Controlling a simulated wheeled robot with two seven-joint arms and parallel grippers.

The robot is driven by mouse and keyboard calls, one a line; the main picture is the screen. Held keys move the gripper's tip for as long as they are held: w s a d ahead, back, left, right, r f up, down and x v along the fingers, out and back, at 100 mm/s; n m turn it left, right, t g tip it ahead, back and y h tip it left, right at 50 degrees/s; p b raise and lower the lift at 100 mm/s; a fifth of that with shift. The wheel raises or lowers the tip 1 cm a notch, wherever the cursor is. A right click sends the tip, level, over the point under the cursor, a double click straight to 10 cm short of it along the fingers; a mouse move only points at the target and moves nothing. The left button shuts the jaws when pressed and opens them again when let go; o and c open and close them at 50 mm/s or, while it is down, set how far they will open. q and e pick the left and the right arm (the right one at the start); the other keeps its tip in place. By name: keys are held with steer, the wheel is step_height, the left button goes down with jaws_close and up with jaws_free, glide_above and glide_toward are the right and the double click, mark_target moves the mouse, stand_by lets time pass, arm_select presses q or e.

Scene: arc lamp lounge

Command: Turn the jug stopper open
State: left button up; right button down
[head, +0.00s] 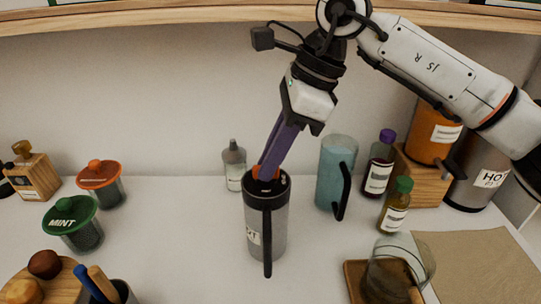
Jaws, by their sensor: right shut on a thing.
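A grey cylindrical jug (281,225) with a black top and a long black handle stands upright on the white surface, in the middle of the head view. My right gripper (265,177) comes down from above with its purple fingers, orange at the tips, at the jug's black top. It is shut on the stopper in the jug's mouth; the fingers and rim hide most of the stopper, so its angle cannot be told. My left gripper is not in view.
A blue-grey jug (336,172) and bottles (378,165) stand to the right. A small grey bottle (234,165) stands behind. Jars with green (70,214) and orange (98,174) lids stand left. A glass vessel (398,270) is front right. A shelf edge (180,16) runs above.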

steer(key=shift+r, duration=0.1)
steer(key=c, duration=1.8)
jaws_free()
steer(key=shift+o, duration=0.2)
steer(key=v, duration=1)
steer(key=shift+s+d, duration=0.1)
